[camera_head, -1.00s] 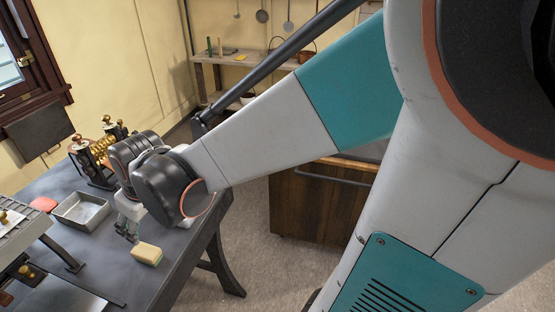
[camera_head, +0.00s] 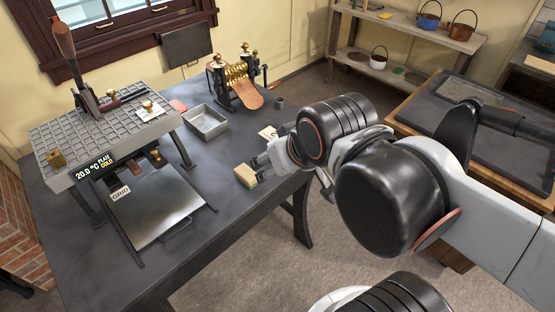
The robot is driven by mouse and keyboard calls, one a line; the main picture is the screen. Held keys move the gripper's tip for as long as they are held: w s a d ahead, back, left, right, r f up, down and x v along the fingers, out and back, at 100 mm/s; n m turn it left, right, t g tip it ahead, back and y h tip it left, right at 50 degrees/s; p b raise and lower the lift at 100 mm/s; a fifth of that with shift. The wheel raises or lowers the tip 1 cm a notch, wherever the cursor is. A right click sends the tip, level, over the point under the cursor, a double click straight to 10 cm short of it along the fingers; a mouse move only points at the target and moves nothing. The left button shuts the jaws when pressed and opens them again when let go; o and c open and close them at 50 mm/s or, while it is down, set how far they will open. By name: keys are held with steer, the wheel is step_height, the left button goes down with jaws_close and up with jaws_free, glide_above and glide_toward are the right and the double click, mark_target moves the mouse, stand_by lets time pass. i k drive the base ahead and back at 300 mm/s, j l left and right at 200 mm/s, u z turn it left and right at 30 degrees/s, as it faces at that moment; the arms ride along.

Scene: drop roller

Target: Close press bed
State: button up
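The press (camera_head: 95,135) stands at the left of the dark table, with a gridded grey top and a lever with a brown handle (camera_head: 65,38). Its flat metal bed (camera_head: 157,208) lies in front of it, out from under the gridded top, between dark rails. A small handle (camera_head: 176,231) is on the bed's near side. My gripper (camera_head: 262,162) is over the table's right part, to the right of the bed and apart from it. It is beside a pale block; whether it touches the block, and its finger opening, I cannot tell.
The pale yellow block (camera_head: 246,176) lies near the table's right edge. A metal tray (camera_head: 206,122) and a brass roller machine (camera_head: 238,80) stand behind. A display on the press (camera_head: 95,167) reads 20.0 °C, plate cold. The table between bed and block is clear.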

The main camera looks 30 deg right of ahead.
mark_target(158, 202)
steer(key=k+j+z, duration=0.2)
steer(key=j, duration=0.2)
steer(key=j+z, duration=0.15)
steer(key=j, duration=0.2)
steer(key=k+j+z, duration=0.2)
steer(key=k+j, duration=0.05)
steer(key=j, duration=0.1)
